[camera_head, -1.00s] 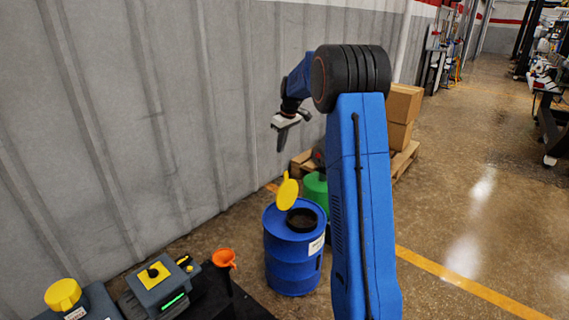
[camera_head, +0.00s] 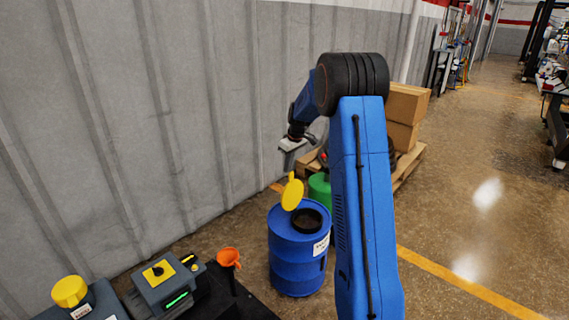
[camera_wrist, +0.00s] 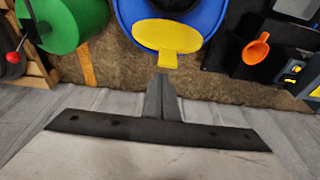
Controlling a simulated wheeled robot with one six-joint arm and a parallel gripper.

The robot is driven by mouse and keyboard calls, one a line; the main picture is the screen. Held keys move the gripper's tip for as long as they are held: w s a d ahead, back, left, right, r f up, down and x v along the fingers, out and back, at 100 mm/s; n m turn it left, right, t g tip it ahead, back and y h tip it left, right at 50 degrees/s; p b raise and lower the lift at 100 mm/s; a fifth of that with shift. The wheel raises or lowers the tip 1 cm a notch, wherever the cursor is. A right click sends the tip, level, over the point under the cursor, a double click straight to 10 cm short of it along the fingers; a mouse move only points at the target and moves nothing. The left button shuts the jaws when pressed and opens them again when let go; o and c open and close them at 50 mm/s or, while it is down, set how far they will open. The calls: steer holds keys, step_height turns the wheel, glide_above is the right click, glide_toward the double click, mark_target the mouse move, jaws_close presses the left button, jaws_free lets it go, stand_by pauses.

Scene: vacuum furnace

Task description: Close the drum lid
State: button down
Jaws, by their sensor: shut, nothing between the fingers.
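A blue drum (camera_head: 297,262) stands on the floor by the wall, with a dark round opening in its top. Its yellow lid (camera_head: 292,194) stands open and tilted up at the left of the opening. In the wrist view the lid (camera_wrist: 168,37) shows as a yellow disc with a tab, over the blue drum (camera_wrist: 128,12). My gripper (camera_head: 291,162) is above and near the lid, apart from it; its fingertips in the wrist view (camera_wrist: 161,78) are together, empty, and just below the lid's tab in the picture.
A green drum (camera_head: 320,188) and a pallet with cardboard boxes (camera_head: 405,105) stand behind. An orange funnel (camera_head: 228,258) and a grey unit with a yellow top (camera_head: 160,277) are at the left. The corrugated wall (camera_head: 150,130) runs close behind. Open floor lies to the right.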

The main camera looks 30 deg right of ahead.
steer(key=shift+s+d, duration=0.2)
steer(key=shift+s, duration=0.3)
steer(key=shift+s+r, duration=0.1)
